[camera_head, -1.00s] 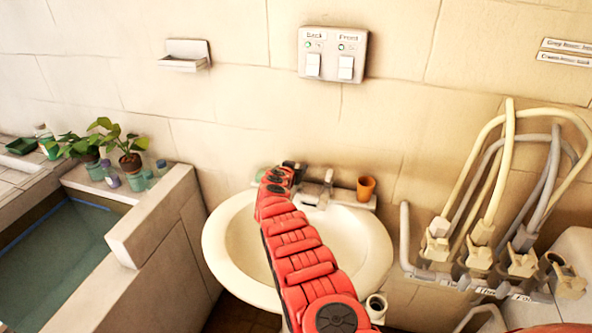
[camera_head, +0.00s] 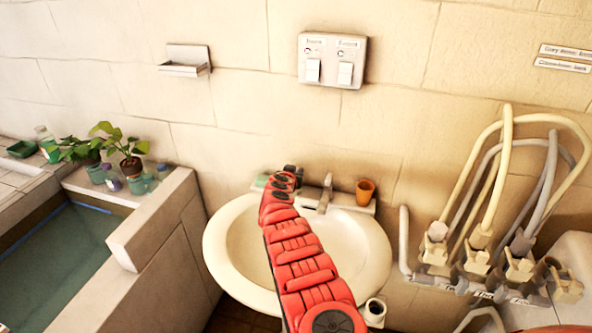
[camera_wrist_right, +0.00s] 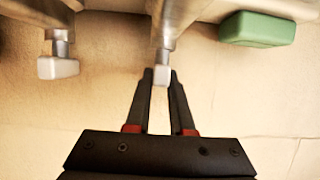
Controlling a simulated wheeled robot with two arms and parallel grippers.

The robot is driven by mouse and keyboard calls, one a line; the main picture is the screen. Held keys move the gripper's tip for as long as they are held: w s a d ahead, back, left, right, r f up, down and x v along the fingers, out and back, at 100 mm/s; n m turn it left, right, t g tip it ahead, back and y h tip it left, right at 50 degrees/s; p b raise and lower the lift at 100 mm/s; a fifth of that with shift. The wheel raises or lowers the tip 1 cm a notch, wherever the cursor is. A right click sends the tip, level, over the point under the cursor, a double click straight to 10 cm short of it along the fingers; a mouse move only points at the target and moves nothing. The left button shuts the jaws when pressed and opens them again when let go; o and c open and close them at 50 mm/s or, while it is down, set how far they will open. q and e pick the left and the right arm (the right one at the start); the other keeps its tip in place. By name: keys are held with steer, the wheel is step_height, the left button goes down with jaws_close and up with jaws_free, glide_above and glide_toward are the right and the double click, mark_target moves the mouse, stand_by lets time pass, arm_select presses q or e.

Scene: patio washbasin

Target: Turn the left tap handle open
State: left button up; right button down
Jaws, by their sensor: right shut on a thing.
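The white basin (camera_head: 377,250) stands against the wall. A metal tap spout (camera_head: 326,192) rises at its back. My right gripper (camera_head: 293,169) is at the left side of the tap, small and partly hidden by my red arm. In the right wrist view, which looks inverted, my gripper (camera_wrist_right: 160,73) has its dark fingers on both sides of the pale tip of the left tap handle (camera_wrist_right: 162,77), shut on it. A second pale-tipped metal part (camera_wrist_right: 58,68) shows to the left there. My left gripper is not in view.
Green soap (camera_wrist_right: 258,29) lies beside the handle. An orange cup (camera_head: 365,192) stands right of the spout. Hoses (camera_head: 507,160) hang at the right, and a water-filled trough (camera_head: 60,250) is at the left. A switch box (camera_head: 333,61) is on the wall above.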

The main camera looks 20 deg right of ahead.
steer(key=n+y+p, duration=0.1)
steer(key=p, duration=0.1)
steer(key=n+t+y+p, duration=0.1)
steer(key=p, duration=0.2)
steer(key=shift+d+r+n+y, duration=0.15)
steer(key=shift+r+n+y, duration=0.15)
steer(key=shift+r, duration=0.05)
steer(key=shift+f+n+y+p, duration=0.1)
steer(key=shift+n+y+p, duration=0.2)
steer(key=shift+y, duration=0.1)
steer(key=shift+f+n+t+y, duration=0.15)
steer(key=shift+n+t+y, duration=0.15)
steer(key=shift+n+y, duration=0.4)
steer(key=n+y+b, duration=0.2)
steer(key=b, duration=0.2)
steer(key=n+y+b, duration=0.1)
steer(key=y+b, duration=0.1)
steer(key=b, duration=0.2)
steer(key=n+y+b, duration=0.2)
steer(key=b, duration=0.3)
steer(key=shift+f+n+y, duration=0.3)
steer(key=shift+f, duration=0.1)
steer(key=shift+r+n+g+y+b, duration=0.25)
steer(key=shift+n+g+y+b, duration=0.4)
steer(key=shift+b, duration=0.95)
